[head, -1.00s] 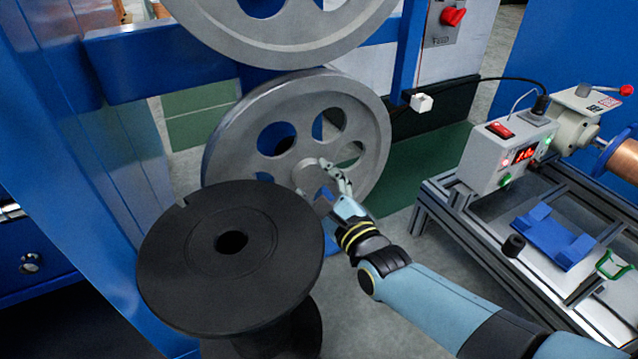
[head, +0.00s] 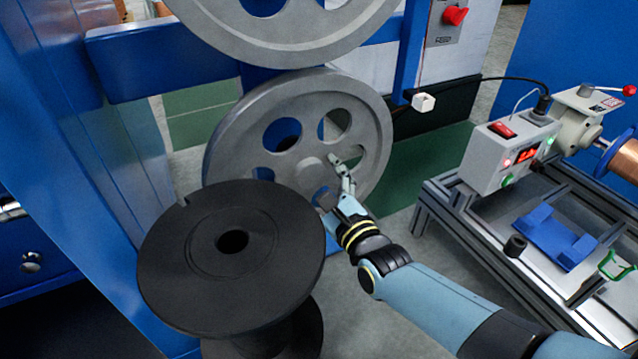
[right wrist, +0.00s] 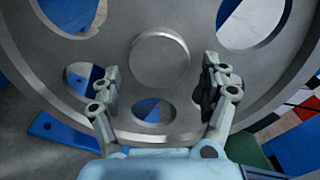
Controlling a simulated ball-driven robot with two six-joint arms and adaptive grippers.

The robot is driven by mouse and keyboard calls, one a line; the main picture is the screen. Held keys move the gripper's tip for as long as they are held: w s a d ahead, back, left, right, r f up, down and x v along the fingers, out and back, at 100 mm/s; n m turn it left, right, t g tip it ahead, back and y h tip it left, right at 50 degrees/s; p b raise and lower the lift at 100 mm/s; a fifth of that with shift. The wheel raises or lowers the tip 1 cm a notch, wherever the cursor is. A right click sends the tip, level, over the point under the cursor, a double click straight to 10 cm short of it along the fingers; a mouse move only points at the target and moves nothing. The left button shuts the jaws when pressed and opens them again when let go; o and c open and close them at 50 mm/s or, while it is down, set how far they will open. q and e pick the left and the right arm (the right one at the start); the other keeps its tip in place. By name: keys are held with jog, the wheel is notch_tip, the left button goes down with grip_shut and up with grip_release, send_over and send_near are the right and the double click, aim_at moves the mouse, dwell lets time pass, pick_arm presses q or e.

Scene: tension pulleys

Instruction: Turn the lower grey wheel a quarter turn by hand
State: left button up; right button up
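The lower grey wheel (head: 235,135) stands upright behind the black spool, with several round holes around its hub (head: 311,167). It fills the right wrist view, with its hub (right wrist: 160,58) in the upper middle. My right gripper (head: 333,178) is at the wheel's face, just right of and below the hub. In the right wrist view my right gripper (right wrist: 160,78) has its fingers spread wide, one on each side of the hub and the hole below it. Nothing is held between them. Whether the fingertips touch the wheel or enter holes is unclear. My left gripper is not in view.
An upper grey wheel (head: 290,45) sits close above. A black spool (head: 185,245) stands in front and hides the wheel's lower left. A blue frame (head: 165,60) surrounds the wheels. A winding bench (head: 470,225) stands at the right. A white connector (head: 423,102) is near the rim.

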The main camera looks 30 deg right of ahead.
jog(key=shift+s, duration=0.1)
jog(key=shift+s+f, duration=0.1)
jog(key=shift+s, duration=0.25)
jog(key=s, duration=1.1)
jog(key=shift+a, duration=0.35)
